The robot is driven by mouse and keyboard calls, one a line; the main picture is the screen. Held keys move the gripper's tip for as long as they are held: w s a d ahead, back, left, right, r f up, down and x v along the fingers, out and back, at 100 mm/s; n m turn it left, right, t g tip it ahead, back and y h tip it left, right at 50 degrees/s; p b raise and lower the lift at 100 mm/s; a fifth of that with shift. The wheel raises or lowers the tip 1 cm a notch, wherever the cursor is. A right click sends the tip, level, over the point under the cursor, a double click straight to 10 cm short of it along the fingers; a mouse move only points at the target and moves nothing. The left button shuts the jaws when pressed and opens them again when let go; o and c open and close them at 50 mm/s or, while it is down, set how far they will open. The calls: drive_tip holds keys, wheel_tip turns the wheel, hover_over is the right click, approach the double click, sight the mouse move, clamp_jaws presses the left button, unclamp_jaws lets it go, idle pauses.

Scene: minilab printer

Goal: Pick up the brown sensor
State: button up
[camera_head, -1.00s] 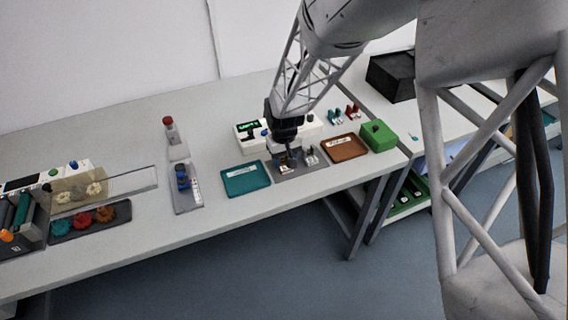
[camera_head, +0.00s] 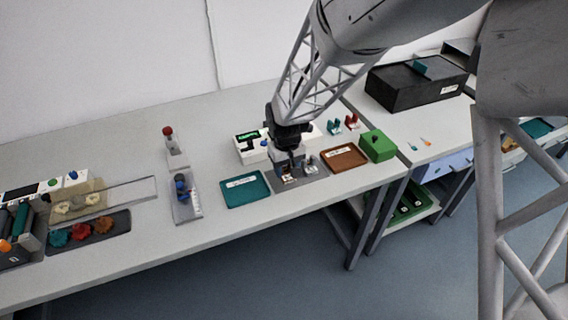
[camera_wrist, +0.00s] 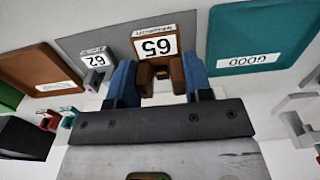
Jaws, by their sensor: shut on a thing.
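The brown sensor (camera_wrist: 161,74) shows in the wrist view between the two blue fingers of my gripper (camera_wrist: 158,80), which is shut on it. In the head view my gripper (camera_head: 288,172) is low over the grey mat (camera_head: 313,180), between the teal tray and the brown tray, and mostly hides the sensor. I cannot tell whether the sensor touches the mat.
A teal tray marked GOOD (camera_wrist: 259,40) lies on one side and a brown tray (camera_head: 345,158) on the other. A green box (camera_head: 378,146) stands at the right. A white device (camera_head: 250,147) is behind my gripper. Small teal and red parts (camera_head: 351,122) stand at the back.

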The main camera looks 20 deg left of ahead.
drive_tip(key=s+d+r, duration=0.1)
drive_tip(key=s+d, duration=0.6)
drive_tip(key=s, duration=0.3)
drive_tip(key=shift+d, duration=0.35)
drive_tip(key=shift+s, duration=0.1)
drive_tip(key=shift+r, duration=0.1)
drive_tip(key=shift+r, duration=0.95)
